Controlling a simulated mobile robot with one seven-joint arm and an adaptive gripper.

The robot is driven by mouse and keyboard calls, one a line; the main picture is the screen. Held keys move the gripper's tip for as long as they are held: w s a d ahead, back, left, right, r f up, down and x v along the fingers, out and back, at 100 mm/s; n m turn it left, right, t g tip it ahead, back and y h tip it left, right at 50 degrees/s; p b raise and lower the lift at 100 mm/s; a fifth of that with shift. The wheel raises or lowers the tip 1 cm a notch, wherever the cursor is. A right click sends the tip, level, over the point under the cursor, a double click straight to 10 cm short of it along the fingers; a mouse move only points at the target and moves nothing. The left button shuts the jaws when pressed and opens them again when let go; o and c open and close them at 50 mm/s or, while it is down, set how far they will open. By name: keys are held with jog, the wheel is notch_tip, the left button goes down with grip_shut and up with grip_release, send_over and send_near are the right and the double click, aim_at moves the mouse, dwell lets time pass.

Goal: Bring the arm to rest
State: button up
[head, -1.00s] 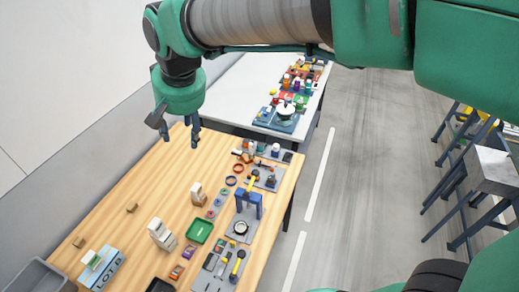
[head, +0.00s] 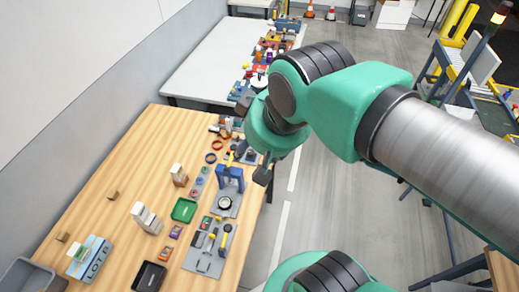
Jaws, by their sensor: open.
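My gripper (head: 265,172) hangs below the green wrist of my arm in the head view, at the right edge of the wooden table, over or just past the edge. Its jaws are open, and I see nothing held in them. The fingers are small and partly hidden by the wrist. My arm reaches in from the right side of the picture, bent at a green joint.
The wooden table (head: 120,170) holds a blue LOT B box (head: 92,262), a green tray (head: 184,210), a black tray (head: 149,276), a blue frame (head: 230,179) and several tools. A white table (head: 205,70) stands beyond. The grey floor (head: 330,215) to the right is open.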

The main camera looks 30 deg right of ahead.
jog(key=shift+s+d+f, duration=0.25)
jog(key=shift+s+f, duration=0.05)
jog(key=shift+s, duration=0.15)
jog(key=shift+f, duration=0.1)
notch_tip(320, 180, down, 12)
jog(key=b, duration=1.2)
jog(key=shift+c, duration=0.6)
